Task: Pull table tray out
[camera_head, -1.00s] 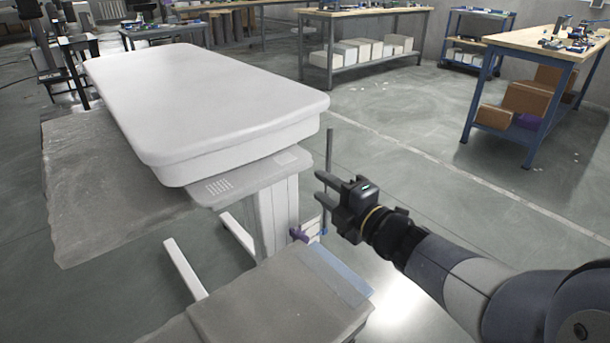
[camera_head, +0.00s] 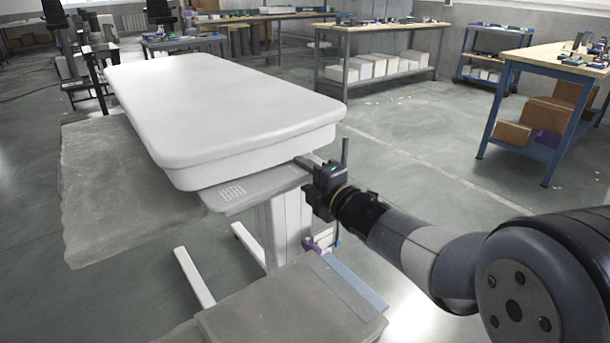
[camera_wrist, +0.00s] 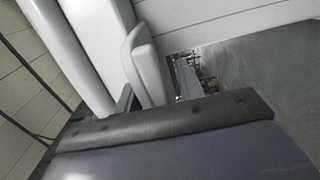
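The table tray (camera_head: 258,188) is a flat grey slab with a patch of small slots, jutting from under the thick white table top (camera_head: 215,105). In the wrist view, a rounded pale grey end (camera_wrist: 147,65) that looks like the tray's edge lies between my fingers. My gripper (camera_head: 305,175) is at the tray's right front corner, with its upper finger just below the white top. In the wrist view my gripper (camera_wrist: 155,90) has its fingers apart, one on each side of that edge. I cannot tell whether they touch it.
A pale lift column (camera_head: 284,228) and floor legs (camera_head: 194,278) stand below the tray. A grey box-like surface (camera_head: 285,305) fills the near foreground. A blue-framed workbench (camera_head: 545,62) with cardboard boxes stands at the right. The floor between is open.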

